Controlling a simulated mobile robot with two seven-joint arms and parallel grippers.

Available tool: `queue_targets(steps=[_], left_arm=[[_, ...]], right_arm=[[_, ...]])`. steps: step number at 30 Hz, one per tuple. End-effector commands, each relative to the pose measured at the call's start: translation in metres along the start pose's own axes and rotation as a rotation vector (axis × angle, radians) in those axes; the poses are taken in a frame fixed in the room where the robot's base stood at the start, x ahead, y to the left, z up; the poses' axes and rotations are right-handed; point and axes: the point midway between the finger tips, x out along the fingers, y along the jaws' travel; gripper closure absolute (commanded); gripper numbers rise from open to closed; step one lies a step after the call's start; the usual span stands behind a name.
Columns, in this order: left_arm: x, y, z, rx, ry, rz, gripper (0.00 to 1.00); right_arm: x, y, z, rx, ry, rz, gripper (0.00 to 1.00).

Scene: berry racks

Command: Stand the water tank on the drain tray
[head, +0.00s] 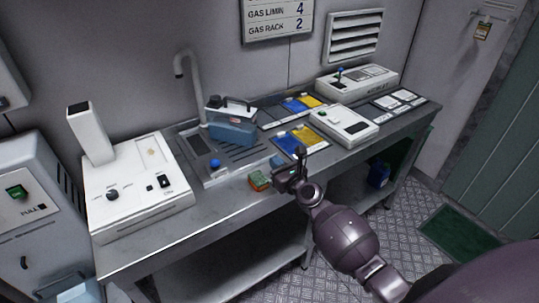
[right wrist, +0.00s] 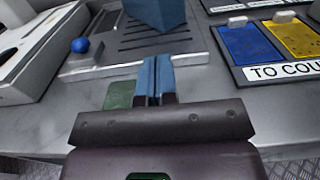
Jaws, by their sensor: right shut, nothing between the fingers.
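The water tank (head: 232,128) is a translucent blue box with a dark handle on top. It stands upright over the back right part of the slotted grey drain tray (head: 207,176), and its base appears to rest there. The right wrist view shows the lower part of the tank (right wrist: 156,12) above the tray's slots (right wrist: 150,42). My left gripper is out of view.
A curved tap (head: 190,80) rises behind the tray, and a blue knob (head: 215,164) sits at its front. A green and orange sponge (head: 260,181) lies by the counter's front edge. A white machine (head: 135,185) stands left; blue and yellow cards (head: 300,139) and a white device (head: 343,126) lie right.

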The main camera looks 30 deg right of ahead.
Motion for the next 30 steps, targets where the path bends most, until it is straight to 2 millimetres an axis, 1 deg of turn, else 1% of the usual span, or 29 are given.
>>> queue_targets(steps=[1, 3, 7, 24, 28, 30], left_arm=[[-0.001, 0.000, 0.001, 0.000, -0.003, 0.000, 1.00], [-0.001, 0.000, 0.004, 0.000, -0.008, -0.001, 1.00], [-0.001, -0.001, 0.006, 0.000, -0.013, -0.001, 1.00], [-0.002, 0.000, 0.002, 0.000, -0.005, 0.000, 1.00], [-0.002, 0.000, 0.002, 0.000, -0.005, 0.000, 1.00], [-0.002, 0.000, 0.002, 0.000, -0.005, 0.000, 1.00]], right_arm=[[-0.006, 0.000, 0.000, 0.001, 0.000, 0.000, 1.00], [-0.012, 0.000, 0.000, 0.002, 0.000, 0.000, 1.00], [-0.018, 0.000, 0.000, 0.001, -0.001, 0.000, 1.00], [-0.019, 0.000, 0.000, -0.004, 0.000, 0.000, 1.00], [-0.019, 0.001, 0.000, -0.072, 0.001, 0.002, 1.00], [-0.019, 0.001, -0.001, -0.162, 0.003, 0.008, 1.00]])
